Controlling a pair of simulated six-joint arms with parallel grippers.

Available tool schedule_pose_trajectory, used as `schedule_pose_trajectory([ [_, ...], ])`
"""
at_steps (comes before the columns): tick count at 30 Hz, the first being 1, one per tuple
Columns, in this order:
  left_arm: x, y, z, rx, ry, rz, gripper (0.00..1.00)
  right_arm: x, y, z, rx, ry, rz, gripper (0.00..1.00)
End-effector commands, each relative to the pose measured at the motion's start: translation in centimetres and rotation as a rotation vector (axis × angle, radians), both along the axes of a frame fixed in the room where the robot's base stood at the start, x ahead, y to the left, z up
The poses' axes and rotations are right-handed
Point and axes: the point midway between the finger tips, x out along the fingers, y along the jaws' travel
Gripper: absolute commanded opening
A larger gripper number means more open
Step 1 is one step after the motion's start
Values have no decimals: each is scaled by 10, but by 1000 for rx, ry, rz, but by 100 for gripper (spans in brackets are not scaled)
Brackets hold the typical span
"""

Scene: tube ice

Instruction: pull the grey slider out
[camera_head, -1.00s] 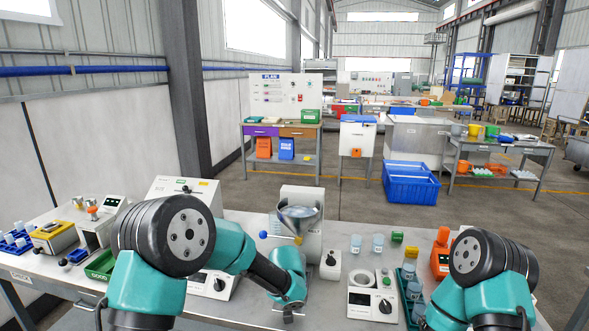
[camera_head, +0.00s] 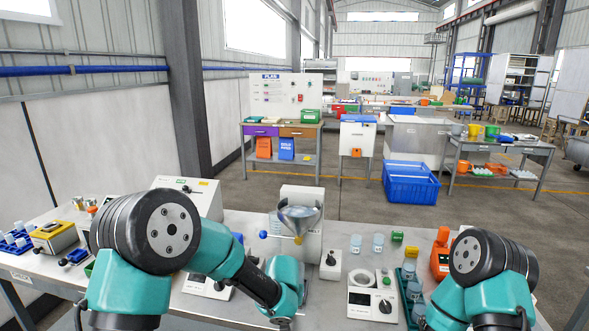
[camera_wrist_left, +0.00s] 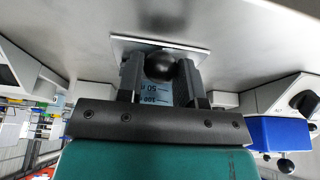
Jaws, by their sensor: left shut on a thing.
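In the left wrist view a flat grey slider plate (camera_wrist_left: 128,44) with a round black knob (camera_wrist_left: 160,62) sticks out beneath a pale surface. My left gripper (camera_wrist_left: 160,72) is shut on the knob, one finger on each side. In the head view my left gripper (camera_head: 280,322) is low at the front edge of the bench, below the funnel stand, and mostly hidden by its wrist. The slider cannot be made out there. My right gripper is out of view; only part of its arm shows.
The funnel (camera_head: 299,217) stands on its white stand behind my left wrist. A white device with a dial (camera_head: 372,305) and a rack of beakers (camera_head: 411,292) are to the right. A graduated beaker (camera_wrist_left: 155,95) shows between my fingers.

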Motion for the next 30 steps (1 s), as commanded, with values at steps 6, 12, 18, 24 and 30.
schedule_pose_trajectory([
  [6,-9,2,0,1,1,-1,20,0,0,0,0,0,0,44],
  [12,-16,4,0,1,0,0,20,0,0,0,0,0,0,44],
  [18,-20,4,0,0,0,0,40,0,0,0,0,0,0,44],
  [24,-20,4,0,0,0,0,59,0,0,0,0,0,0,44],
  [30,-20,4,0,0,0,0,79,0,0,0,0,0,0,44],
])
